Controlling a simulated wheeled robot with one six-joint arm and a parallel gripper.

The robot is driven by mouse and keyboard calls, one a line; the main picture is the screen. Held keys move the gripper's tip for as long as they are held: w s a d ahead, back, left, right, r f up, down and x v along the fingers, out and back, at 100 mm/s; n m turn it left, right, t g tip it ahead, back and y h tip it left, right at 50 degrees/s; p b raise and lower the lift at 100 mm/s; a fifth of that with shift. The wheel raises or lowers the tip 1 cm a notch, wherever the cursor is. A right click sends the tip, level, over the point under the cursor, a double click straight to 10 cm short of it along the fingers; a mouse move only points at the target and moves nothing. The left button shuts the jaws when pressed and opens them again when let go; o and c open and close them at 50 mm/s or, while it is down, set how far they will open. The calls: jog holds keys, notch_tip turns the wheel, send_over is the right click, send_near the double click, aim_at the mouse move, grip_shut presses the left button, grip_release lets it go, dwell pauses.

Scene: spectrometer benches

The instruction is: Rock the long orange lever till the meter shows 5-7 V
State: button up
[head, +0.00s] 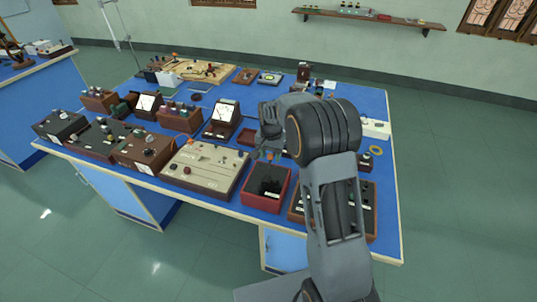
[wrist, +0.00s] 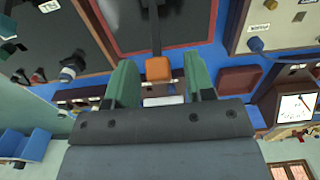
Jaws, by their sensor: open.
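The lever is a dark rod with an orange knob (wrist: 158,69), rising from a red box with a black top (head: 263,198). In the head view the knob (head: 270,156) is small, just below my gripper. My gripper (wrist: 161,78) is open, its two green fingers on either side of the knob, with visible gaps. I cannot tell the exact depth between them. A meter with a white dial (head: 222,113) stands behind the box to the left. A white dial with a needle (wrist: 297,106) also shows in the wrist view; its reading is too small to make out.
A beige panel (head: 205,168) stands close to the left of the red box, and a brown box with dark top (head: 362,212) close to its right. A second dial meter (head: 147,103) and several instruments crowd the blue bench (head: 215,203). The floor to the right is clear.

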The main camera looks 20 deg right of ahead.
grip_shut()
